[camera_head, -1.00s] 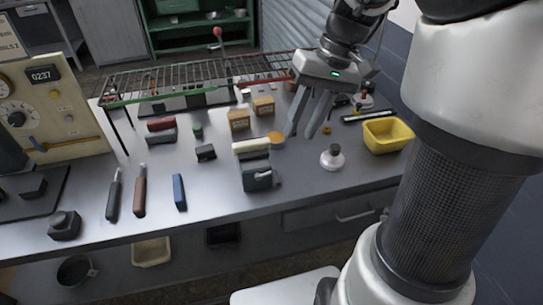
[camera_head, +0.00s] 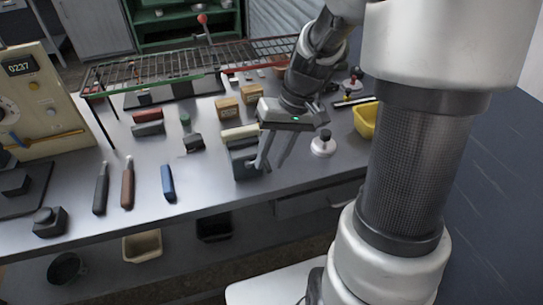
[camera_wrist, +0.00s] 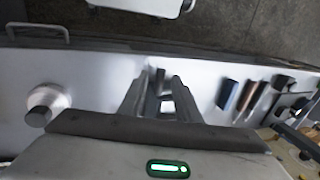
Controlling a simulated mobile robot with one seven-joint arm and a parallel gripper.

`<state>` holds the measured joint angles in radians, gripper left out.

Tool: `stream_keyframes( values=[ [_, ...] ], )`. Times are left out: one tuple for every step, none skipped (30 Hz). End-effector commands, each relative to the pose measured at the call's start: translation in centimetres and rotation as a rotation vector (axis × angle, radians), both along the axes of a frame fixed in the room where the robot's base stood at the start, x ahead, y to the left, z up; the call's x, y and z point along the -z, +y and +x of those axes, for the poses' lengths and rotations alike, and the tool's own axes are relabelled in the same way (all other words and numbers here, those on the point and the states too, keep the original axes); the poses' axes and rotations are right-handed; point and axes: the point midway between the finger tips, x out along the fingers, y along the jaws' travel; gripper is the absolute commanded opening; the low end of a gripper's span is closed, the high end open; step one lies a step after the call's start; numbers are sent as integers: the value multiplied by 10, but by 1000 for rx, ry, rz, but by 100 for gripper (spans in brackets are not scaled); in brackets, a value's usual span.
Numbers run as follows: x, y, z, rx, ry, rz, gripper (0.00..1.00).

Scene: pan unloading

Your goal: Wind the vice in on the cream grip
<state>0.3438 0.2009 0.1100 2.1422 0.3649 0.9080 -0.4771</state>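The vice (camera_head: 242,160) is a dark grey block on the metal bench, with a cream grip (camera_head: 239,132) lying along its top. My gripper (camera_head: 268,166) hangs in front of the vice's right side in the head view, its two fingers apart and pointing down. In the wrist view the fingers of my gripper (camera_wrist: 157,86) stand either side of dark parts that look like the vice (camera_wrist: 158,82). I see nothing held. The cream grip's right end is close to my gripper's body in the head view; I cannot tell whether they touch.
A wire rack (camera_head: 170,68) spans the back. Brown, black and blue-handled tools lie left. Wooden blocks (camera_head: 228,108) stand behind the vice.

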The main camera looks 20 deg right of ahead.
Motion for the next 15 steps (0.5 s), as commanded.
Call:
stream_keyframes(
  values=[
    [0, 0, 0, 0, 0, 0, 30],
    [0, 0, 0, 0, 0, 0, 30],
    [0, 0, 0, 0, 1, 0, 25],
    [0, 0, 0, 0, 1, 0, 20],
    [0, 0, 0, 0, 1, 0, 15],
    [0, 0, 0, 0, 1, 0, 8],
    [0, 0, 0, 0, 1, 0, 3],
    [0, 0, 0, 0, 1, 0, 0],
    [0, 0, 0, 0, 1, 0, 0],
    [0, 0, 0, 0, 1, 0, 0],
    [0, 0, 0, 0, 1, 0, 0],
    [0, 0, 0, 1, 1, 1, 0],
    [0, 0, 0, 1, 1, 3, 0],
    [0, -1, 0, 1, 1, 5, 0],
    [1, -1, 0, 2, 2, 10, 0]
  ],
)
